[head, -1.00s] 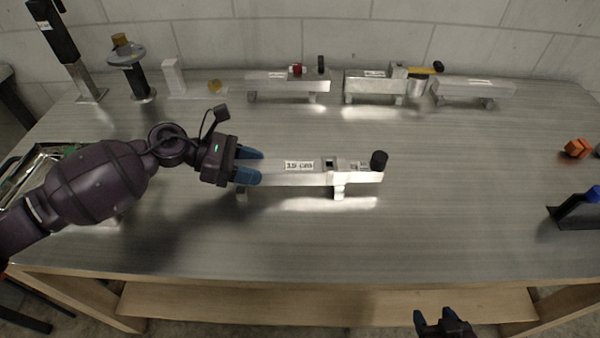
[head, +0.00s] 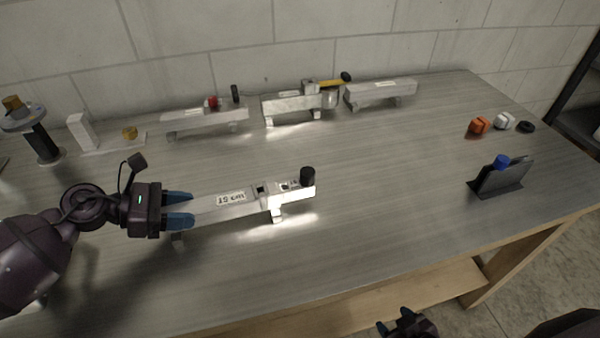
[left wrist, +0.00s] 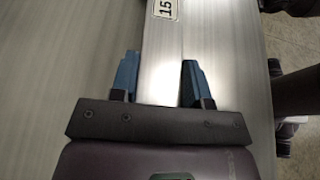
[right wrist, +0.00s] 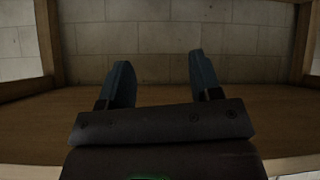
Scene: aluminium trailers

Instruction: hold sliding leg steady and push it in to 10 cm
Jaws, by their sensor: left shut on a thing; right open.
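The sliding leg assembly is an aluminium bar (head: 245,201) lying on supports on the table, with a "15 cm" label and a black knob (head: 307,175) at its right end. My left gripper (head: 180,210) is shut on the bar's left end; in the left wrist view the blue fingers (left wrist: 158,80) straddle the bar (left wrist: 163,45). My right gripper (head: 398,318) is open and empty, low in front of the table's front edge. In the right wrist view its fingers (right wrist: 160,80) stand apart with nothing between them.
Several aluminium assemblies, such as one with a red knob (head: 205,121), stand along the back. A black stand with a blue top (head: 500,178) and an orange piece (head: 479,125) are at the right. The table (head: 390,180) is clear right of the bar. A wooden shelf (right wrist: 180,130) lies below.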

